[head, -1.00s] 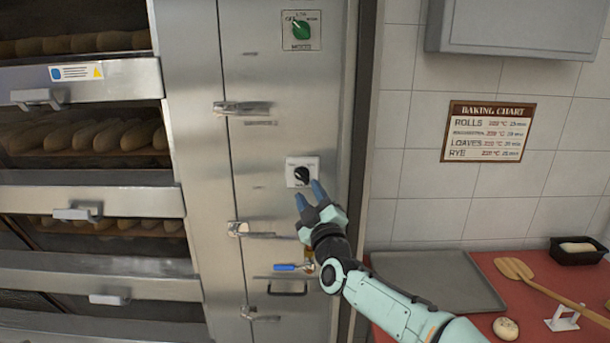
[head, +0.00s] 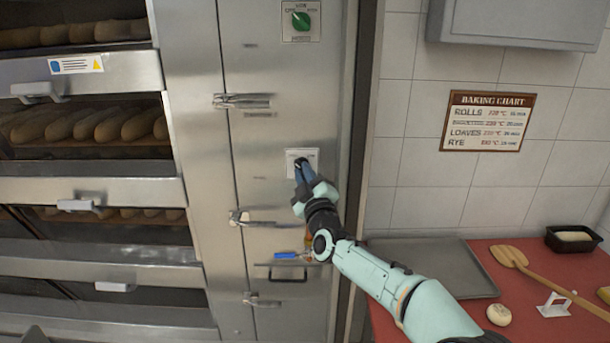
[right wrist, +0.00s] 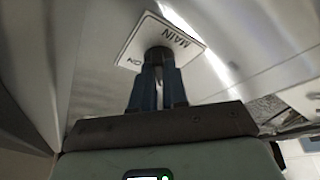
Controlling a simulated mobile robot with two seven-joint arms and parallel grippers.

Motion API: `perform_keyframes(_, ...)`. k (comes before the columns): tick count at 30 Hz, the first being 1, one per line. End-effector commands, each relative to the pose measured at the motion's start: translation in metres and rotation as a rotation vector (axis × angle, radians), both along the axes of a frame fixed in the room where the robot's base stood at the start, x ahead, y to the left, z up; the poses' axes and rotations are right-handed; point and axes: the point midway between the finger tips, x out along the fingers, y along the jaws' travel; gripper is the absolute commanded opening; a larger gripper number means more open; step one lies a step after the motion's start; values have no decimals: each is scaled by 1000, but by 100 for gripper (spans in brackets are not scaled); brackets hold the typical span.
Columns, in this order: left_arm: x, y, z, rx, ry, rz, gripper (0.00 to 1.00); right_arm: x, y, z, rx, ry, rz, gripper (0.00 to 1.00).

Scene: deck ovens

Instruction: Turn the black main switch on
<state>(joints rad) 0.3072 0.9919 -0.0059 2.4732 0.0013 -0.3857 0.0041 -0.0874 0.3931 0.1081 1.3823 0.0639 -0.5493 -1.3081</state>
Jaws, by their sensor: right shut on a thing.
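The main switch is a black knob on a white plate (head: 296,155) on the steel cabinet front. In the head view my right gripper (head: 301,168) is at the plate and its blue fingers hide the knob. In the right wrist view the plate (right wrist: 187,42) carries the words MAIN and ON, and the dark knob (right wrist: 158,55) shows between the fingertips (right wrist: 159,70). My right gripper is shut on the knob. The pointer of the knob is hidden, so I cannot tell its setting. My left gripper is not in view.
A green mode knob (head: 301,21) sits higher on the cabinet. A tray (head: 430,262) lies on the red counter at the right.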

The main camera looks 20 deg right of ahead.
Motion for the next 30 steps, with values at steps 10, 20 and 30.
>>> perform_keyframes(10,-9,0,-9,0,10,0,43,0,1,-2,103,-31,0,0)
perform_keyframes(20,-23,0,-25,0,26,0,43,0,4,-3,370,-109,-1,0)
perform_keyframes(30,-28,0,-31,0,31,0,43,2,7,-2,681,-199,1,0)
